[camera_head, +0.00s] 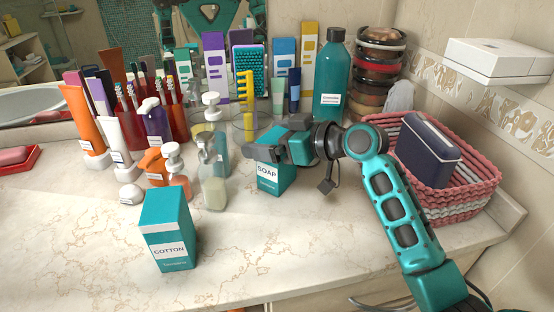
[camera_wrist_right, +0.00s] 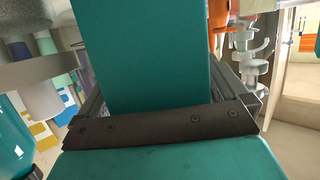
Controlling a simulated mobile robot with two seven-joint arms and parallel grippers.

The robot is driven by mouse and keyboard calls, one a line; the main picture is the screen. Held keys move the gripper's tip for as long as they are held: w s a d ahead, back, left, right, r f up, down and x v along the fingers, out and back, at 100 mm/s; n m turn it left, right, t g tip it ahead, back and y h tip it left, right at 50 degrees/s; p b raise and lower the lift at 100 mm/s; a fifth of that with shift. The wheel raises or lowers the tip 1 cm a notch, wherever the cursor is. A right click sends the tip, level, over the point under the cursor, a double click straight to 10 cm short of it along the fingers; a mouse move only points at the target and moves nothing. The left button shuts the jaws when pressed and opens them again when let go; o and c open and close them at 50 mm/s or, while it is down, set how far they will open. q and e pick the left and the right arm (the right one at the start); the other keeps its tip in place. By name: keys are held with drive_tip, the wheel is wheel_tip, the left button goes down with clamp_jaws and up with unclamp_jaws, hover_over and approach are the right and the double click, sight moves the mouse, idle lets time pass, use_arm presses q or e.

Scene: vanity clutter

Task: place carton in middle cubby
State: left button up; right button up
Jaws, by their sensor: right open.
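A teal carton labelled SOAP (camera_head: 270,178) stands upright on the marble counter, its upper part hidden by my right gripper (camera_head: 263,150). My right gripper is open at the carton's upper part. In the right wrist view a teal carton face (camera_wrist_right: 150,55) fills the space between the jaws of my gripper (camera_wrist_right: 168,90); whether they touch it cannot be told. A second teal carton labelled COTTON (camera_head: 168,235) stands upright at the front left, apart from the gripper. No cubby can be made out clearly. My left gripper is not seen directly.
Pump bottles (camera_head: 212,180) stand close left of the SOAP carton. A tall teal bottle (camera_head: 332,80) and a stack of round compacts (camera_head: 378,75) stand behind. A pink woven basket (camera_head: 470,205) holding a dark blue case (camera_head: 428,150) is right. The front counter is mostly clear.

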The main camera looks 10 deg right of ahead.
drive_tip(key=c, duration=1)
